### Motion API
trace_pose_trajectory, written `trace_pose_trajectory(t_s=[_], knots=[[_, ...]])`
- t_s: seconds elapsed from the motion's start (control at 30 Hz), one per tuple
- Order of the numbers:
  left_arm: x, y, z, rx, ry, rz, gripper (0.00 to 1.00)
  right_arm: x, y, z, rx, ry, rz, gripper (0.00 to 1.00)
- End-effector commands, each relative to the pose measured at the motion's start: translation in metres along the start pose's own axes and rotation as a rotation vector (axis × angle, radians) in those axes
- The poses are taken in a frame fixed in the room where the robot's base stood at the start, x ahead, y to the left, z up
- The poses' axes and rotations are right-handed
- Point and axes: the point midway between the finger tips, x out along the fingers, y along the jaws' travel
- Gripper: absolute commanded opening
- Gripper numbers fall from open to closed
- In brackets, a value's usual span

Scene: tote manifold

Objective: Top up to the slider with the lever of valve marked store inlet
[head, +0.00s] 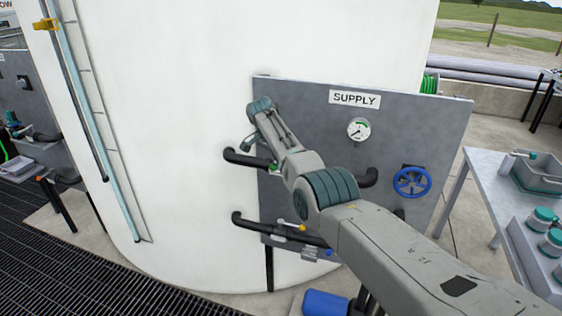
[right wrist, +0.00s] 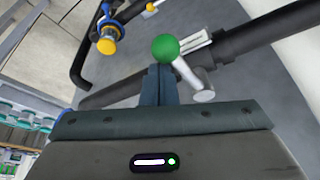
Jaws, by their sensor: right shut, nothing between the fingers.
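The yellow slider (head: 46,24) sits high on the sight tube (head: 85,105) on the white tank; the liquid level is hard to tell. In the right wrist view a lever with a green ball knob (right wrist: 166,47) and pale handle (right wrist: 190,78) stands at a dark pipe. My right gripper (right wrist: 160,70) is shut and empty, its fingertips close by the green knob; contact cannot be told. In the head view my right gripper (head: 249,144) is in front of the SUPPLY panel (head: 300,115), above the upper pipe. No store inlet label is readable. My left gripper is out of view.
The panel carries a round gauge (head: 359,129), a blue handwheel (head: 412,182) and a lower pipe (head: 275,230) with a yellow-capped fitting (right wrist: 106,46). A table (head: 485,165) with grey trays stands at right. A blue cylinder (head: 325,303) lies below.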

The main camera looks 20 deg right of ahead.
Motion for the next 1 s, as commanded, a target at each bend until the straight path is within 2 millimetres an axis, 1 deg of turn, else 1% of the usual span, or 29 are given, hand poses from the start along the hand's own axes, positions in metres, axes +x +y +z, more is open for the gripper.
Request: trace_pose_trajectory(t_s=[0.37, 0.83, 1.0], knots=[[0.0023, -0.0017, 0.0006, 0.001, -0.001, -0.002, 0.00, -0.0002, -0.0008, -0.0007, -0.001, 0.000, -0.001, 0.00], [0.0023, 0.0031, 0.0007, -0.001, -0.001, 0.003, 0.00, -0.0010, -0.0016, -0.0004, -0.002, 0.000, -0.003, 0.00], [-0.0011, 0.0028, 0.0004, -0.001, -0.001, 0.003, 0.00, -0.0047, -0.0013, -0.0027, -0.002, 0.000, -0.004, 0.00]])
